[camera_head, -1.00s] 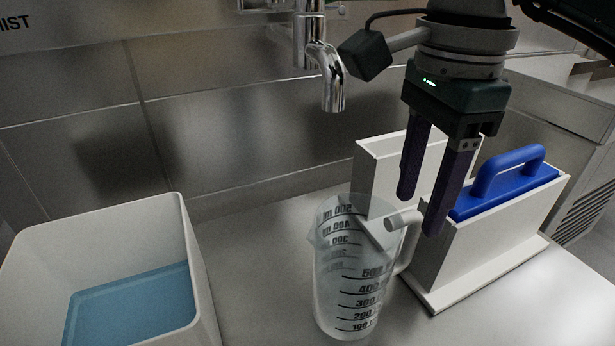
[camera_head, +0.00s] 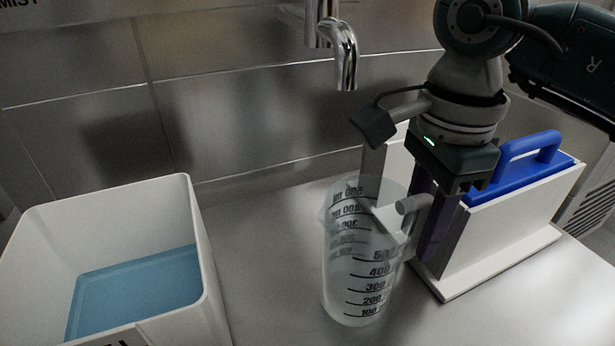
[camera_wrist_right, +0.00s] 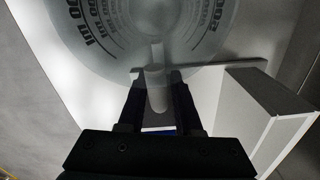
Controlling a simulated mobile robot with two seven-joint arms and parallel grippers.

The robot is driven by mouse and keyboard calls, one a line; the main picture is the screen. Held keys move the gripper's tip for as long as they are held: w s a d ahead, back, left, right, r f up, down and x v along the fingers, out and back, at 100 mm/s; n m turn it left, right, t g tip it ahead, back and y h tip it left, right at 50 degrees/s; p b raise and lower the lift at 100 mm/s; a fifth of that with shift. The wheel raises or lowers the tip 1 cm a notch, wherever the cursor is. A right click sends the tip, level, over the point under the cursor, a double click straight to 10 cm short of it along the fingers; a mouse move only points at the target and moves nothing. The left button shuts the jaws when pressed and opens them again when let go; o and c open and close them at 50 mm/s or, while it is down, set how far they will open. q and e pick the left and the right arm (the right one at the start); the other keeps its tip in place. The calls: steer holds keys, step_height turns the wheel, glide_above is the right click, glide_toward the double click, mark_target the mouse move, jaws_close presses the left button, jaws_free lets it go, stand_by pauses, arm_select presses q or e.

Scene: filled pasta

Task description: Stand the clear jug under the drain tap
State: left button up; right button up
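The clear jug (camera_head: 352,262) stands upright on the steel counter, with dark volume marks and its handle toward the right. The chrome drain tap (camera_head: 345,62) hangs from above at the back wall; its mouth is higher than the jug and behind it. My right gripper (camera_head: 428,240) points down at the jug's handle (camera_head: 410,206). In the right wrist view the jug (camera_wrist_right: 155,35) is at the top, and the handle (camera_wrist_right: 156,88) lies between the two spread fingers of the gripper (camera_wrist_right: 158,90), with gaps beside it. My left gripper is out of view.
A white holder (camera_head: 520,225) with a blue-handled insert (camera_head: 530,150) stands close to the right of the jug. The counter (camera_head: 265,230) between bin and jug is clear.

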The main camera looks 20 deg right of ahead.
jaws_close()
stand_by(1.0)
